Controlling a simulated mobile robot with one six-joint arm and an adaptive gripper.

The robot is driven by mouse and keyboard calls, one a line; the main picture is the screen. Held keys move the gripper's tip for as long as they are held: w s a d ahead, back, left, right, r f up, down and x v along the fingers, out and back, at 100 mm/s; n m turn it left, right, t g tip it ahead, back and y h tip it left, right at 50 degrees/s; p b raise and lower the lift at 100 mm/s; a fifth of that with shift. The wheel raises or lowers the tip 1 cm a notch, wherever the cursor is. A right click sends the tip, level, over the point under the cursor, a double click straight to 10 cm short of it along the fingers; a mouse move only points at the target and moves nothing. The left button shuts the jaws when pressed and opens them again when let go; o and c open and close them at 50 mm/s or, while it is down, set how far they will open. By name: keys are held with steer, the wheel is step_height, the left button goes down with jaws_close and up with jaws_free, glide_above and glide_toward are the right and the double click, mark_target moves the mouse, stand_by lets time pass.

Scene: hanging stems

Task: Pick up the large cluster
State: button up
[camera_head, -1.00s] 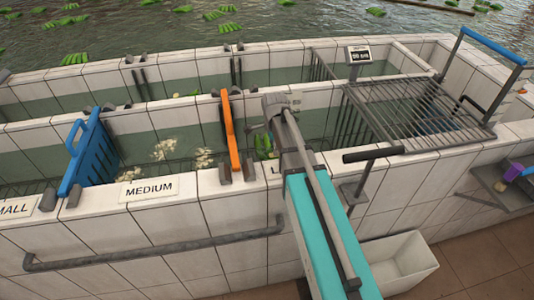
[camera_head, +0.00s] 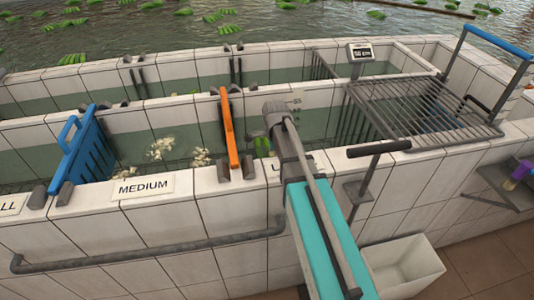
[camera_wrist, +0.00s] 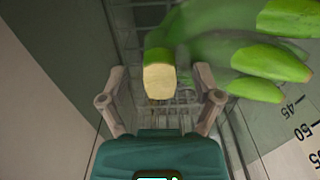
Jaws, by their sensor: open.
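The large cluster (camera_wrist: 230,50) is a bunch of green bananas with a pale cut stem end (camera_wrist: 159,80), in the upper middle and right of the wrist view. Its stem end lies just ahead of my open gripper (camera_wrist: 161,88), between the two spread fingers. I cannot tell whether the fingers touch it. In the head view a small part of the green cluster (camera_head: 262,146) shows in the water compartment right of the orange divider. My arm hides the rest of it and my fingertips there.
The orange divider (camera_head: 228,128) and blue divider (camera_head: 82,150) stand in the trough. A metal rack (camera_head: 425,108) with a blue handle lies over the right end. Pale floating pieces (camera_head: 160,148) are in the medium compartment. A white bin (camera_head: 405,265) stands on the floor.

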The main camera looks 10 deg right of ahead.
steer(key=shift+c, duration=0.2)
jaws_close()
stand_by(0.4)
